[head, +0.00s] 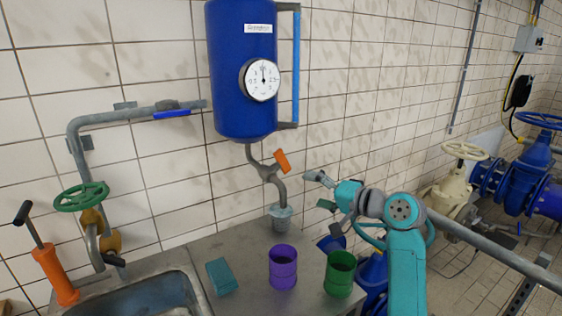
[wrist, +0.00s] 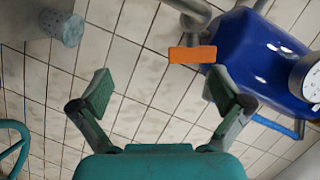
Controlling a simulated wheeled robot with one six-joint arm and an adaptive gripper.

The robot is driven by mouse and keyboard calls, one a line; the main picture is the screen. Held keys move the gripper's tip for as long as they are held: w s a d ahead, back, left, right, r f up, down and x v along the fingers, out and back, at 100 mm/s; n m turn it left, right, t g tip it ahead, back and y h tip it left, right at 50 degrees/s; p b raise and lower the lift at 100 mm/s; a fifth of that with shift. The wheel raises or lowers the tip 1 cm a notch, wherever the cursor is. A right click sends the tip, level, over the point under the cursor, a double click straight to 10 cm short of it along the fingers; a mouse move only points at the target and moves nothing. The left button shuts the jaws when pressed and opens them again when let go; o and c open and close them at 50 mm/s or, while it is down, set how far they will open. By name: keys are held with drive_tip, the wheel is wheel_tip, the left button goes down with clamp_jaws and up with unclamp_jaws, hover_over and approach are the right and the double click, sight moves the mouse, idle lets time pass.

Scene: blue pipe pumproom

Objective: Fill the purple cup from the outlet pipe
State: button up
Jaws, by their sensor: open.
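The purple cup (head: 283,268) stands upright on the metal counter, apart from my gripper. An orange lever (head: 282,161) sits on this pipe. My gripper (head: 319,191) is open and empty, to the right of the pipe and above the counter. In the wrist view the orange lever (wrist: 192,54) appears beyond the open fingers (wrist: 160,85), not between them. The cup's inside is too dark to read.
A green cup (head: 340,274) stands right of the purple one, below my arm. A teal block (head: 221,277) lies left, near the sink (head: 160,300). The blue tank (head: 240,75) bears a gauge (head: 262,80). A tap with a green wheel (head: 82,196) is left; blue valves stand right.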

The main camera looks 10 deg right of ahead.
approach(284, 163)
drive_tip(key=shift+n+g+y, duration=0.3)
drive_tip(key=shift+n+y, duration=0.1)
drive_tip(key=x, duration=1)
drive_tip(key=shift+w+d, duration=0.1)
drive_tip(key=shift+w, duration=0.3)
drive_tip(key=c, duration=1)
drive_tip(key=shift+y, duration=0.3)
drive_tip(key=shift+n+y, duration=0.9)
